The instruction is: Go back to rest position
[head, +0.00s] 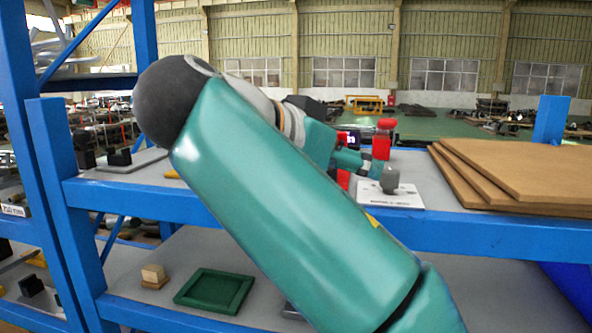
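One teal arm of mine, which I take to be the right, rises from the bottom edge right of centre to a dark elbow at upper left. It then folds back to the right, over the upper blue shelf (480,232). Its far end is small and partly hidden behind the large arm link. Red parts (383,140) and a teal piece with a grey tip (390,179) show there. I cannot make out the fingertips, or whether that gripper is open or shut. My other arm and gripper are not in view.
A white printed plate (402,201) lies on the upper shelf, beside stacked brown boards (515,170) at right. Dark blocks (119,157) stand at left. The lower shelf holds a green tray (214,306) and a wooden block (153,275). Blue uprights (65,190) frame the left.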

